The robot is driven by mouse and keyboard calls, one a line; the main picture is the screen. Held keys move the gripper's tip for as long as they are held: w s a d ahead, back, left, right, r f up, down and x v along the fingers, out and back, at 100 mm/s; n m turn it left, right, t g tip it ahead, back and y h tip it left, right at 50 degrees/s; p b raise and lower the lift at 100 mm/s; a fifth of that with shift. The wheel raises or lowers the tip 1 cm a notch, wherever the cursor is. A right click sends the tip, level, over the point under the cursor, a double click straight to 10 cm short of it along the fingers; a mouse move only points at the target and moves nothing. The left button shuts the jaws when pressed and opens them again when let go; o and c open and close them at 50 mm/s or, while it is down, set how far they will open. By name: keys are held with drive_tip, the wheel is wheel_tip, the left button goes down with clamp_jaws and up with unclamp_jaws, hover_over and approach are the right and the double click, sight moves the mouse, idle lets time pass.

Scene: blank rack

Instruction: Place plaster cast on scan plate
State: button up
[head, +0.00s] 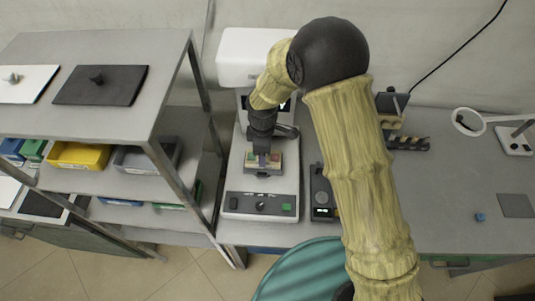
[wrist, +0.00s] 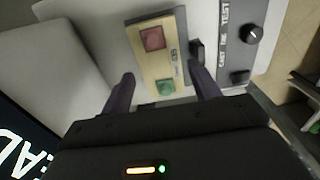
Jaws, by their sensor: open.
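My gripper (wrist: 163,84) is open, with one dark finger on each side of the lower end of a beige block. The beige block (wrist: 160,62) carries a red square and a green square and has a dark edge. It rests on the white machine. In the head view my gripper (head: 263,157) points down at this block (head: 250,169), over the white machine (head: 233,172). I cannot tell whether the fingers touch the block. No piece is clearly recognisable as the plaster cast, and I cannot tell whether the block is the scan plate.
A control panel (head: 260,205) with a knob and green button is at the machine's front. A metal rack (head: 110,100) with coloured bins stands left.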

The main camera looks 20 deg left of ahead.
wheel_tip(320, 180, up, 9)
drive_tip(key=b, duration=0.1)
idle(0.7)
